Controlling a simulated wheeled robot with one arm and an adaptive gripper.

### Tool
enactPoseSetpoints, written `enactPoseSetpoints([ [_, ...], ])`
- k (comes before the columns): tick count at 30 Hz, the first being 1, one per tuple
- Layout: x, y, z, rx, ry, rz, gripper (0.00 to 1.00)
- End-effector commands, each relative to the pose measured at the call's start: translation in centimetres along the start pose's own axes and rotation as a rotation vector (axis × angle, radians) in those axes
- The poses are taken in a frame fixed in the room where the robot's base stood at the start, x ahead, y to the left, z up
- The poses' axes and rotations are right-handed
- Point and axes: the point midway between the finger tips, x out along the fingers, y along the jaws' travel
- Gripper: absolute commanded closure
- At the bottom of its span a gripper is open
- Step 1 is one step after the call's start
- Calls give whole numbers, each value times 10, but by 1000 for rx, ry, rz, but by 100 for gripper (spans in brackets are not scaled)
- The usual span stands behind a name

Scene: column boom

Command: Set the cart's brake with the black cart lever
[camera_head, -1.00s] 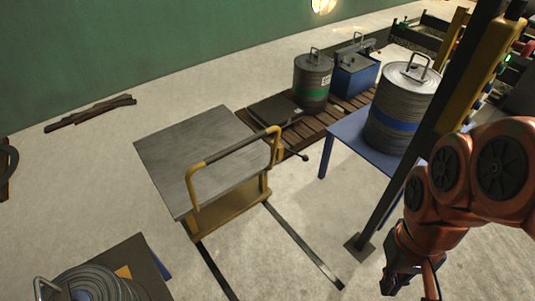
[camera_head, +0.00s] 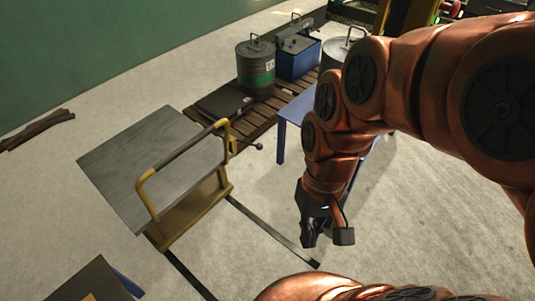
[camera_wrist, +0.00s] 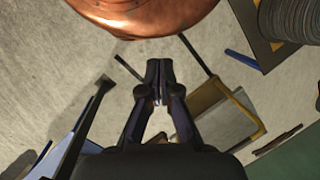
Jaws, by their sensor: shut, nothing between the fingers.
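The cart has a grey flat top (camera_head: 150,160) and a yellow frame with a push handle (camera_head: 185,160); it stands on the floor left of my gripper. My gripper (camera_head: 326,236) hangs pointing down to the right of the cart, apart from the lever. In the wrist view its fingers (camera_wrist: 159,80) are together and empty. The yellow cart frame (camera_wrist: 225,112) shows right of the fingers there; I cannot make out the lever in that view.
A blue table (camera_head: 281,118) stands behind my arm. Behind the cart, a wooden pallet (camera_head: 237,125) holds a grey drum with a green band (camera_head: 255,70) and a blue box (camera_head: 297,60). Dark floor rails (camera_head: 275,232) run from the cart. Floor between cart and gripper is otherwise clear.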

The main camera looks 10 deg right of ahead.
Motion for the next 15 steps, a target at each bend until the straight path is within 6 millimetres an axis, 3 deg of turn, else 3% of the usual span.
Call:
enactPoseSetpoints([
  [3,21,-23,-22,33,-61,-114,100],
  [15,50,-88,-98,196,-240,-515,100],
])
